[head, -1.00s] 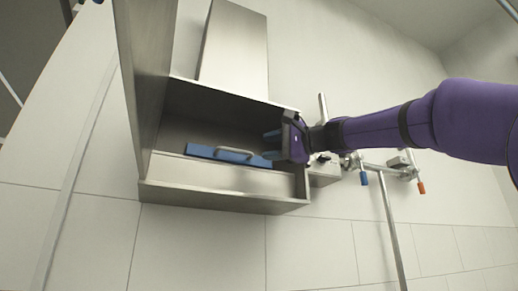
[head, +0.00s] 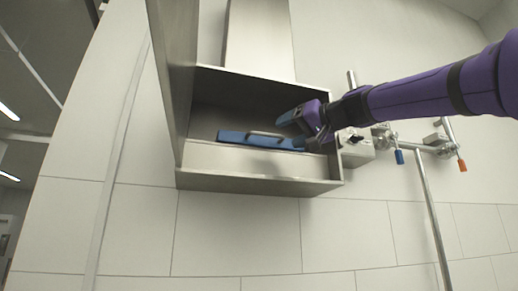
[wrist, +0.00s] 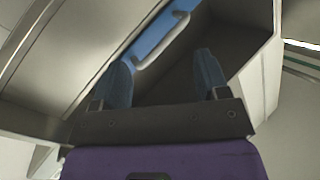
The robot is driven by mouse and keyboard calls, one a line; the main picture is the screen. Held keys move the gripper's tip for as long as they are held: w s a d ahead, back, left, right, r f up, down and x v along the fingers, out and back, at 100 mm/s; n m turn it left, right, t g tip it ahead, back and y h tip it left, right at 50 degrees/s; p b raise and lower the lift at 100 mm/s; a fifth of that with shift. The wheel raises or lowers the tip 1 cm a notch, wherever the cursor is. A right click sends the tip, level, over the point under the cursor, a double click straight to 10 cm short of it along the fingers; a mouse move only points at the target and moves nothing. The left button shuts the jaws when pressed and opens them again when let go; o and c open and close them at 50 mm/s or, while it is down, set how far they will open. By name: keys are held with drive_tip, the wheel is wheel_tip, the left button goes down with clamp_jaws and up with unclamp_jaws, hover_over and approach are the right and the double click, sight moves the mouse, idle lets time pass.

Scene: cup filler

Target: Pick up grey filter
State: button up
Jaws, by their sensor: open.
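A flat blue piece (head: 236,137) with a light grey bar handle (head: 268,134) lies inside an open metal box; no separate grey filter can be made out. My gripper (head: 291,130) is at the box's right side, its blue fingers apart and empty, close to the right end of the blue piece. In the wrist view the fingers (wrist: 165,65) are spread, with the grey handle (wrist: 163,42) and the blue piece (wrist: 147,40) ahead, beyond the left finger. Whether a finger touches the blue piece cannot be told.
The metal box (head: 250,187) has a tall panel (head: 174,75) at its left. A column (head: 259,40) rises behind it. To the right are a small grey valve box (head: 357,152) and pipes with blue (head: 399,157) and orange (head: 462,165) handles.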

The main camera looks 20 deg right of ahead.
sight(252, 134)
drive_tip(key=s+a+r+n+t+h, duration=0.15)
drive_tip(key=a+n, duration=0.25)
drive_tip(key=n, duration=1.5)
drive_tip(key=shift+h, duration=0.25)
drive_tip(key=x, duration=1.1)
drive_tip(key=shift+w+d, duration=0.1)
drive_tip(key=shift+w, duration=0.15)
drive_tip(key=c, duration=1.1)
